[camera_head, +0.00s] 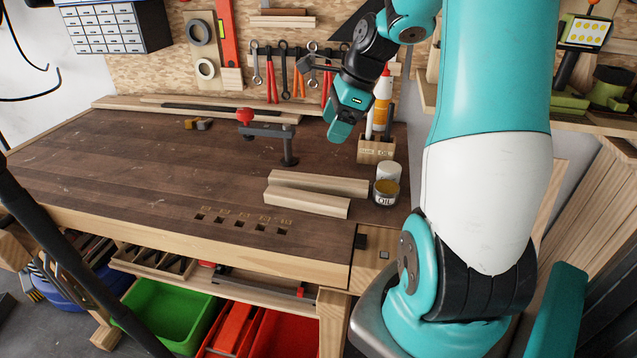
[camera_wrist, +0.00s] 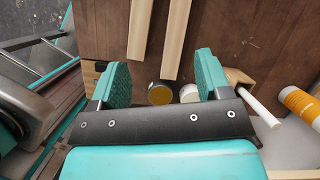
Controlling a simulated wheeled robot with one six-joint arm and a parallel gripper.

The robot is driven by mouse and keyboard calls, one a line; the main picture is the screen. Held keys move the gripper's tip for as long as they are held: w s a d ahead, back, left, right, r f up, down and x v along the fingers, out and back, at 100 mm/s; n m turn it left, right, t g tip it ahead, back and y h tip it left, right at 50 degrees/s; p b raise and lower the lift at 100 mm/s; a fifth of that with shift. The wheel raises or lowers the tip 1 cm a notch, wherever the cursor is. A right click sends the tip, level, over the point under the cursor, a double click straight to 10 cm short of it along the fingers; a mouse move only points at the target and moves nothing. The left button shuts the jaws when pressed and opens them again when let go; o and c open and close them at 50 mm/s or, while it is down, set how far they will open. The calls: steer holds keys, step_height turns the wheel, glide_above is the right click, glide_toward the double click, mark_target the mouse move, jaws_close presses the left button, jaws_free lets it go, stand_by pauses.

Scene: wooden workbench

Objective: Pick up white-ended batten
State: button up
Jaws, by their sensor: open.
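Two pale wooden battens lie close together on the dark workbench top, left of the oil can. The rear batten (camera_head: 330,184) and the front batten (camera_head: 305,201) show no clear white end, so I cannot tell which is the white-ended one. In the wrist view a left batten (camera_wrist: 140,28) and a right batten (camera_wrist: 176,38) run away from me between the finger lines. My gripper (camera_head: 340,128) hangs above the bench, behind and above the battens. Its teal fingers (camera_wrist: 162,62) are open and apart, with nothing between them.
The oil can (camera_head: 386,192) and a white can (camera_head: 389,172) stand at the battens' right end. A red-knobbed clamp (camera_head: 268,132) rises left of my gripper. The left of the bench top (camera_head: 90,160) is clear.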

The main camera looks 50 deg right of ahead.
steer(key=s+d+f+m, duration=0.1)
steer(key=d+f+m, duration=0.1)
steer(key=d+m, duration=0.25)
glide_above(322, 179)
steer(key=s+d, duration=0.1)
steer(key=s, duration=0.1)
steer(key=shift+n, duration=0.45)
step_height(322, 179, down, 10)
steer(key=shift+s+d+r, duration=0.1)
steer(key=shift+s+r, duration=0.05)
steer(key=shift+r, duration=0.1)
steer(key=shift+x, duration=3)
steer(key=shift+r, duration=0.1)
steer(key=c, duration=1.1)
